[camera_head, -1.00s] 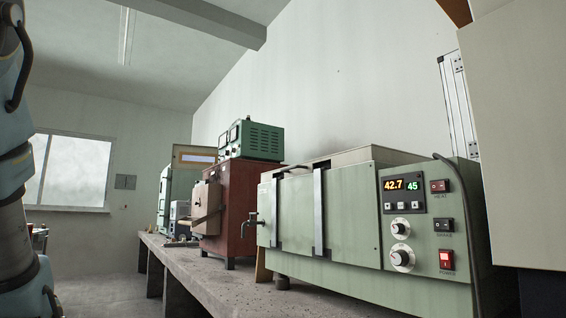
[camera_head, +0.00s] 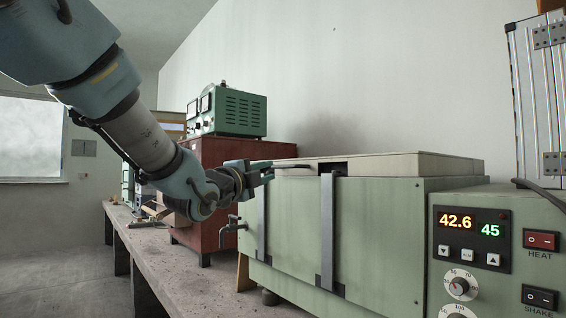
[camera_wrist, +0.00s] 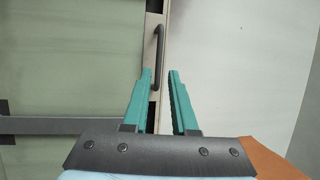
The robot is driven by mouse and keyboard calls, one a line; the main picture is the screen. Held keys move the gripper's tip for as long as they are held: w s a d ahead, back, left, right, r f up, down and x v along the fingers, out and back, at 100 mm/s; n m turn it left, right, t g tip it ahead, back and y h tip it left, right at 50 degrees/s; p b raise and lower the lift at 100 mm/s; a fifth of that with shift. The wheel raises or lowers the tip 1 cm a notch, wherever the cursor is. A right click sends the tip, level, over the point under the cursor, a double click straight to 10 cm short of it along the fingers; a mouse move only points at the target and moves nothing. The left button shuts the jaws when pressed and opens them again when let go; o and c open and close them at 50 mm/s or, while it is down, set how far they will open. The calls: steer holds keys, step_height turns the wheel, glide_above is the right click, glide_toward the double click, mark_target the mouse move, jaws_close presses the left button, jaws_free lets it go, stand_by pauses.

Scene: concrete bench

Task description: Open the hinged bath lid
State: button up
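The green water bath (camera_head: 370,230) stands on the bench with its flat beige lid (camera_head: 420,165) lying shut on top. A thin bar handle (camera_head: 293,165) shows at the lid's front left edge. In the wrist view, the dark bar handle (camera_wrist: 159,52) is just ahead of the fingertips, in line with the gap between them. My gripper (camera_head: 268,170) is at the bath's left end, close to lid height. I cannot tell whether a finger touches the lid.
Two dark straps (camera_head: 328,230) run down the bath's front. A tap (camera_head: 232,226) sticks out at its left end. A brown cabinet (camera_head: 215,165) carrying a green instrument (camera_head: 232,112) stands behind my gripper. A metal ribbed panel (camera_head: 535,90) is at the right.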

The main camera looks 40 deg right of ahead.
mark_target(282, 167)
steer(key=p+x, duration=0.2)
steer(key=x, duration=0.7)
steer(key=shift+w+f, duration=0.15)
jaws_close()
stand_by(1.1)
